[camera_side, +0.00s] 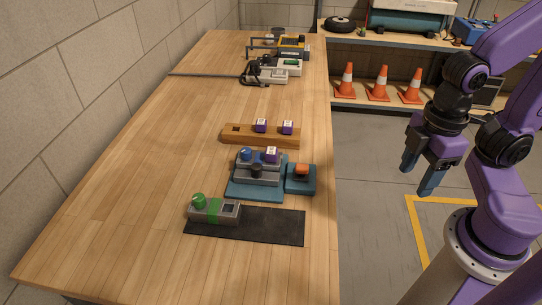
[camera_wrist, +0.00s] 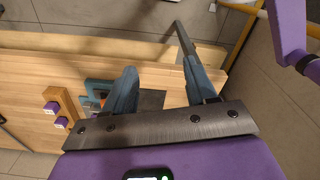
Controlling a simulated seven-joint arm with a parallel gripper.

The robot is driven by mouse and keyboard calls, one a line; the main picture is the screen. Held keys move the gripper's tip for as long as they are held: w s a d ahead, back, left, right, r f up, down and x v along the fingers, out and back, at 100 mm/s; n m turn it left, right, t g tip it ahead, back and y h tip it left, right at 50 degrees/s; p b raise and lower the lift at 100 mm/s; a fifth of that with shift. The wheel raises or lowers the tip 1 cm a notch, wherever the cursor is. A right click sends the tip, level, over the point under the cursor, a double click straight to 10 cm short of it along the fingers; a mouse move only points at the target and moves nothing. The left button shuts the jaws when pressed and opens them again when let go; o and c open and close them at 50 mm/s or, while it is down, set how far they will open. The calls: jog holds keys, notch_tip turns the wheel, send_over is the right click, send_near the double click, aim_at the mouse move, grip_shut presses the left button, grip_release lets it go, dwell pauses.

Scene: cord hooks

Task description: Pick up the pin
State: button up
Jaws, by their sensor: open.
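No thing is plainly recognisable as the pin; the small purple pieces with white tops may be pins. Two of them, the left one (camera_side: 260,125) and the right one (camera_side: 287,127), stand in a wooden block (camera_side: 248,139) with a dark empty-looking slot at its left end. A third purple piece (camera_side: 272,154) sits on a grey device (camera_side: 258,177) with a blue knob. The wrist view shows the wooden block (camera_wrist: 70,109) and two purple pieces (camera_wrist: 52,107) at left. My gripper (camera_side: 418,178) is open and empty, right of the table, apart from everything; its fingers also show in the wrist view (camera_wrist: 160,68).
The grey device stands on a teal plate, with an orange-topped teal box (camera_side: 301,180) beside it. A green-knobbed grey box (camera_side: 226,213) lies on a black mat (camera_side: 270,226). Cables and devices (camera_side: 272,75) crowd the far end. The table's left half is clear.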

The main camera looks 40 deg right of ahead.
jog(key=shift+o, duration=0.7)
